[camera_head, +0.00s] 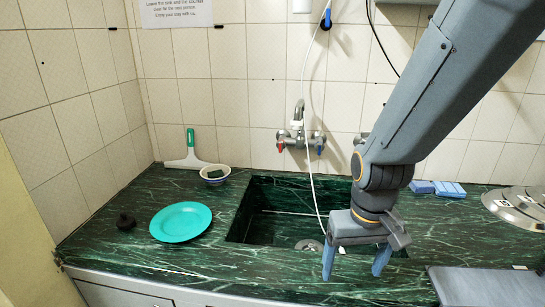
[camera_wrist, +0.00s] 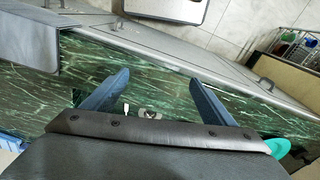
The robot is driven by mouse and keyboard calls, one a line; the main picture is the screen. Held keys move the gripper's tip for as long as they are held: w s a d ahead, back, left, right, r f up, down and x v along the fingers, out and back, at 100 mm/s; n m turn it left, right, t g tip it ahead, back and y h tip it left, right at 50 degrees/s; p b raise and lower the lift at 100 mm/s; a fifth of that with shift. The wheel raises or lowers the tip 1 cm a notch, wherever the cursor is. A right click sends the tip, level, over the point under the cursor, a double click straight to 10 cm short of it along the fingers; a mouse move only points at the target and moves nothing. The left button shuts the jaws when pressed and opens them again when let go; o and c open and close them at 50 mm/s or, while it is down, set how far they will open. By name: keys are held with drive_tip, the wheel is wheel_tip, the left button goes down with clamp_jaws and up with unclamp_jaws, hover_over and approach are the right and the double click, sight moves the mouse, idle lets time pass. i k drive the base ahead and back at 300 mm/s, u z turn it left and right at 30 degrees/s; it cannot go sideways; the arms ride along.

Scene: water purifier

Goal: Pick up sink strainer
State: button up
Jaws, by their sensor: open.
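A round metal strainer-like disc (camera_head: 309,245) lies on the floor of the dark green sink (camera_head: 265,225); I cannot tell if it is loose or part of the drain. It also shows in the wrist view (camera_wrist: 150,114), partly hidden by my gripper's body. A small black knobbed piece (camera_head: 125,221), like a plug, sits on the counter at the left. My gripper (camera_head: 354,270) points down over the sink's front right edge, to the right of the disc and apart from it. In the wrist view its two blue fingers (camera_wrist: 160,78) are spread with nothing between them.
A teal plate (camera_head: 181,222), a small bowl (camera_head: 215,174) and a squeegee (camera_head: 189,155) are left of the sink. A thin white hose (camera_head: 312,180) hangs into the sink past the tap (camera_head: 299,135). Blue sponges (camera_head: 450,190) and metal lids (camera_head: 520,205) are at the right.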

sight(311, 246)
drive_tip(key=u, duration=0.05)
drive_tip(key=k, duration=0.5)
drive_tip(key=z, duration=2.3)
drive_tip(key=k, duration=0.95)
drive_tip(key=u, duration=1.5)
drive_tip(key=i, duration=1)
